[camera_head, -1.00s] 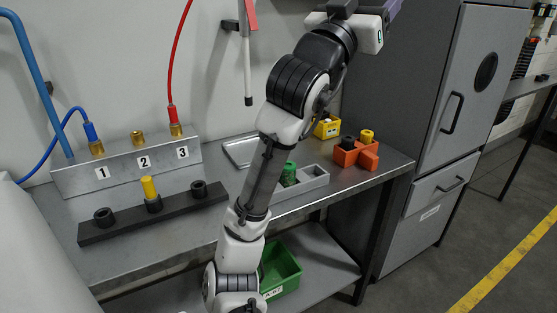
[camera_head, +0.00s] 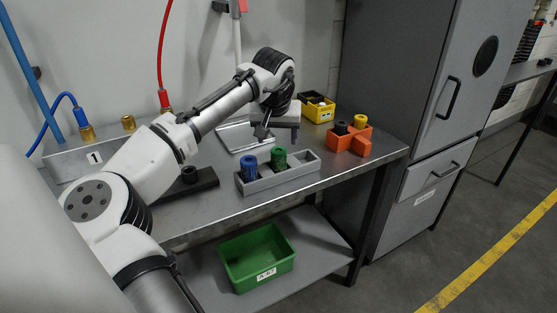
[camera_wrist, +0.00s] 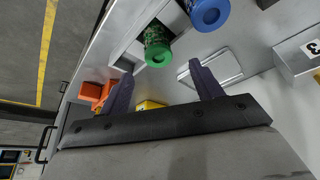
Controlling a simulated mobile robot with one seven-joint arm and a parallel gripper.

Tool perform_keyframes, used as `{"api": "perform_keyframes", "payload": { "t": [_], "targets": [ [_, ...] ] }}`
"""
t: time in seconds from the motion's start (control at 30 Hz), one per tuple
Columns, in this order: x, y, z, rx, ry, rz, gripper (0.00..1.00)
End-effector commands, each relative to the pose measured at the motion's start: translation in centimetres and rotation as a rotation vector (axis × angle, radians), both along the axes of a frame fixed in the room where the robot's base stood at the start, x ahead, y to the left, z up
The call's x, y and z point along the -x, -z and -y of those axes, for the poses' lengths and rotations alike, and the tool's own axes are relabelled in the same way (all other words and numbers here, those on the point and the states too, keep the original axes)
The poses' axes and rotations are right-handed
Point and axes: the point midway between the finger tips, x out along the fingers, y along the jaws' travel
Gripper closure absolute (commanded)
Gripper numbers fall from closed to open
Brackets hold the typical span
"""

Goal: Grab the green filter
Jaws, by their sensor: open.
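The green filter (camera_head: 278,158) stands upright in the grey tray (camera_head: 262,184) on the bench, to the right of a blue filter (camera_head: 249,168). The green filter (camera_wrist: 157,48) also shows in the wrist view, beyond the fingertips and between their lines, left of centre. The blue filter (camera_wrist: 208,13) is to its right there. My gripper (camera_wrist: 163,80) is open and empty, with its two dark fingers spread. In the head view my gripper (camera_head: 272,128) is just above and behind the green filter, apart from it.
An orange holder (camera_head: 349,140) with a black and a yellow filter stands at right. A yellow bin (camera_head: 318,107) is behind. A flat metal tray (camera_head: 236,136) lies behind the grey tray. A green crate (camera_head: 258,258) sits on the lower shelf. A grey cabinet stands at right.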

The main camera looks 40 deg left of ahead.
Motion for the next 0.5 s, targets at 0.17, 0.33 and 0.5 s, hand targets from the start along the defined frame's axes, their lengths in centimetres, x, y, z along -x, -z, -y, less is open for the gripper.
{"api": "perform_keyframes", "payload": {
  "t": [0.17, 0.33, 0.5],
  "targets": [
    [-0.8, 2.1, -0.4, 0.0, 0.002, 0.001, 0.35],
    [-1.1, 2.9, -0.6, -0.001, 0.002, 0.002, 0.35],
    [-1.5, 4.7, -0.8, -0.002, 0.002, 0.0, 0.35]
  ]
}}
